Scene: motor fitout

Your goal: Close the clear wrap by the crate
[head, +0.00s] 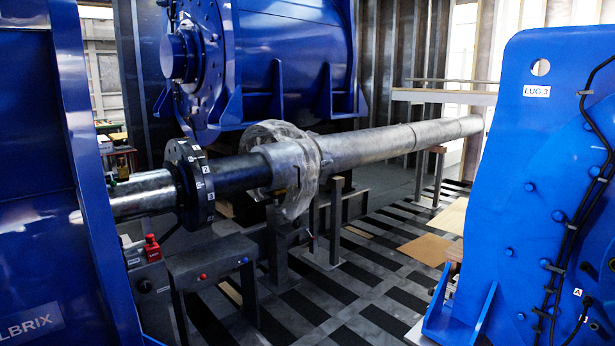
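A clear, glossy wrap (306,178) sits around the long grey shaft (375,146), near the middle of the head view. It bulges out like a loose ring and hangs lower on its underside. I cannot tell from here whether its edges meet. I cannot pick out a crate with certainty. Neither of my grippers is in view.
A dark flange (189,184) with small labels sits on the shaft left of the wrap. Large blue housings stand at the left (45,180), at the back (290,55) and at the right (535,170). A stand with buttons (208,262) is below. Striped floor (350,285) is open.

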